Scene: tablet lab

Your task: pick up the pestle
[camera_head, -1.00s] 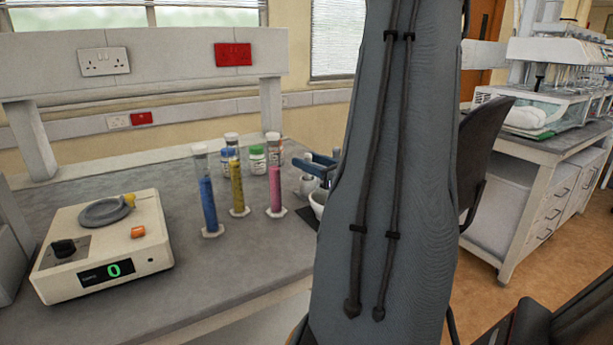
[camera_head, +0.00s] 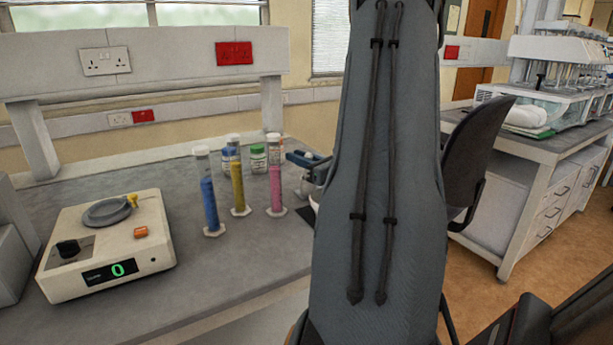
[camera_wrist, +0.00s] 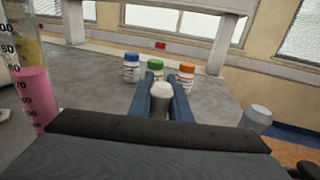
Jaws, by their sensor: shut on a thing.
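The pestle (camera_wrist: 161,91) shows in the wrist view as a pale, rounded end between the two blue fingers of my gripper (camera_wrist: 163,84). The fingers are shut on it. Its lower part is hidden. In the head view the blue fingers of my gripper (camera_head: 306,158) show at the left edge of my arm, above the dark mat at the right end of the bench. My arm hides most of that spot. A small part of the white mortar (camera_head: 314,203) shows beside the arm. I cannot make out the pestle clearly in the head view.
Tall cylinders with blue (camera_head: 209,205), yellow (camera_head: 238,190) and pink (camera_head: 276,190) contents stand left of my gripper. Capped bottles (camera_wrist: 131,68) stand behind. A balance (camera_head: 108,248) sits at the left. The bench front (camera_head: 240,265) is clear.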

